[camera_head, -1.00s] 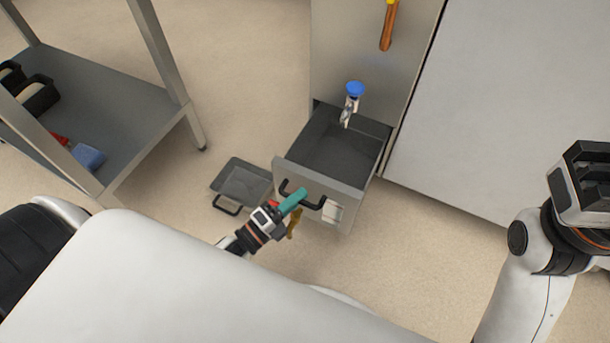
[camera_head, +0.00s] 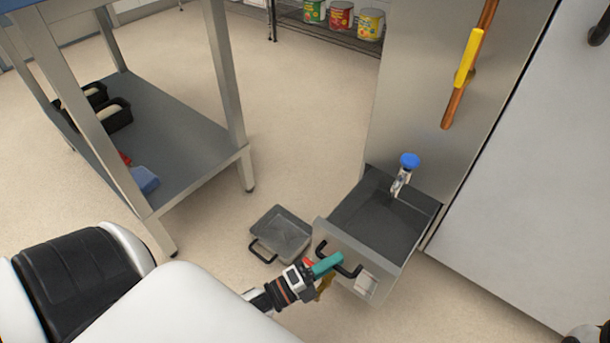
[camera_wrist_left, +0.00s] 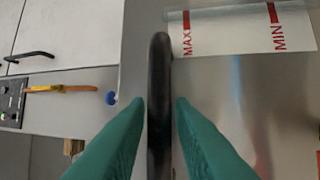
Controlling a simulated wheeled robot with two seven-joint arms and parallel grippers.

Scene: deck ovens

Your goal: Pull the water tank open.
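The water tank (camera_head: 341,246) is a grey metal drawer with a dark inside, standing pulled out from the steel housing low on the right in the head view. Its front has a black bar handle (camera_head: 352,272), which also shows upright in the left wrist view (camera_wrist_left: 159,120). My left gripper (camera_head: 329,264) is at the handle. A label with red MAX and MIN marks (camera_wrist_left: 235,30) is on the tank front.
A blue-topped tap or valve (camera_head: 409,161) stands at the tank's back. A grey tray with a black handle (camera_head: 283,234) lies on the floor left of the tank. A steel table (camera_head: 190,130) stands at left.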

